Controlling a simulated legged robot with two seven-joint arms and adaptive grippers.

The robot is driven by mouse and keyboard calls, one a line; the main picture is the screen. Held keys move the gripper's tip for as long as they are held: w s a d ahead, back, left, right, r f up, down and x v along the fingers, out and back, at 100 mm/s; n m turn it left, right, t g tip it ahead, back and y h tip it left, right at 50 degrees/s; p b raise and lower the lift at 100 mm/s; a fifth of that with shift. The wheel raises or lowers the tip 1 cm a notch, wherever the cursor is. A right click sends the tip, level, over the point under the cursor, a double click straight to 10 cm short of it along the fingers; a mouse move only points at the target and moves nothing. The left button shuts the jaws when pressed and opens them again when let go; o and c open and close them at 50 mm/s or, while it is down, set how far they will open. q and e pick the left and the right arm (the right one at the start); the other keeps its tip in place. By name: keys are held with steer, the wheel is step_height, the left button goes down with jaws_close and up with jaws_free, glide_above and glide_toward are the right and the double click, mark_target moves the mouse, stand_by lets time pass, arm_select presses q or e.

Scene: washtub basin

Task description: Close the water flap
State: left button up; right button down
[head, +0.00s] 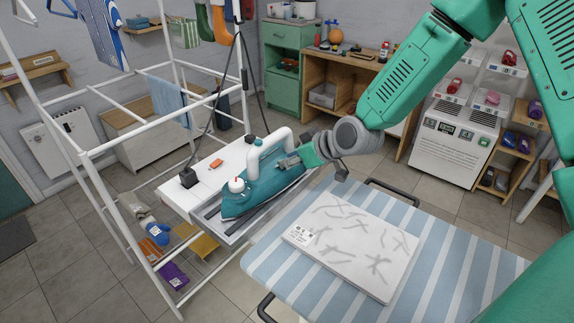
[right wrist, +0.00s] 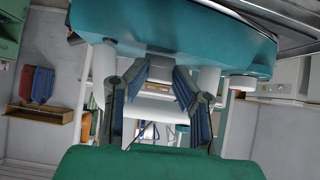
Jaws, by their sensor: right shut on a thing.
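The teal iron (head: 262,187) with a white arched handle (head: 280,133) rests on the white shelf beside the ironing board. A white knob with a red top (head: 237,185) sits near its left end. My right gripper (head: 286,161) is at the iron, low beside the handle, and is shut on part of it. In the right wrist view the iron (right wrist: 175,32) fills the top, with the gripper's fingers (right wrist: 157,85) close below. I cannot make out the water flap clearly or tell which part of the iron is gripped. My left gripper is out of view.
A white drying rack (head: 100,150) stands close on the left. Black cords rise from the iron's shelf. A wooden cabinet (head: 345,67) and a white dispenser (head: 455,145) stand behind.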

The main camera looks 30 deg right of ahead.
steer(key=shift+s+f+t+b, duration=0.2)
steer(key=shift+f+t+b, duration=0.1)
steer(key=shift+t+b, duration=0.45)
